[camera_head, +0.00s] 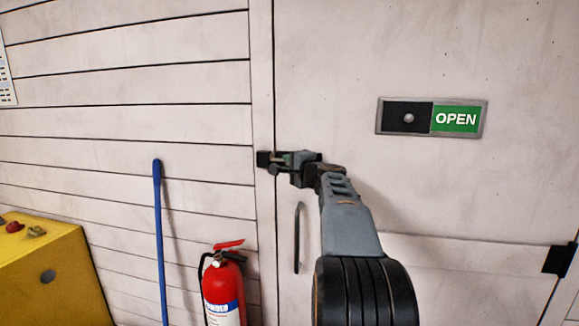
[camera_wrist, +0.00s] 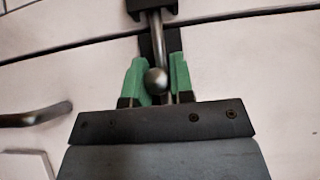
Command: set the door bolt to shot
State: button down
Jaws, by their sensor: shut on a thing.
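The door bolt shows in the wrist view as a grey metal rod with a round knob (camera_wrist: 156,82), lying over a dark backing plate. My gripper (camera_wrist: 158,66) has its two green fingertips on either side of the knob, shut on it. In the head view my gripper (camera_head: 287,160) is at the left edge of the pale door (camera_head: 400,200), at the bolt. A small black block (camera_head: 263,159) sits on the door frame just left of it. My gripper hides most of the bolt in the head view, and I cannot tell how far the rod reaches into the block.
A sign reading OPEN (camera_head: 456,119) is on the door at the right. A dark door handle (camera_head: 297,238) is below the bolt. A red fire extinguisher (camera_head: 223,287), a blue pole (camera_head: 158,220) and a yellow box (camera_head: 50,270) stand at the left.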

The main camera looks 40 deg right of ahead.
jog(key=c, duration=1.1)
grip_release()
jog(key=shift+w+a, duration=0.15)
jog(key=shift+a, duration=0.05)
jog(key=shift+c, duration=0.2)
jog(key=shift+d, duration=0.1)
jog(key=shift+s, duration=0.35)
jog(key=s+b, duration=0.4)
jog(key=s, duration=0.9)
jog(key=shift+s+a, duration=0.15)
jog(key=shift+a, duration=0.3)
jog(key=shift+f, duration=0.1)
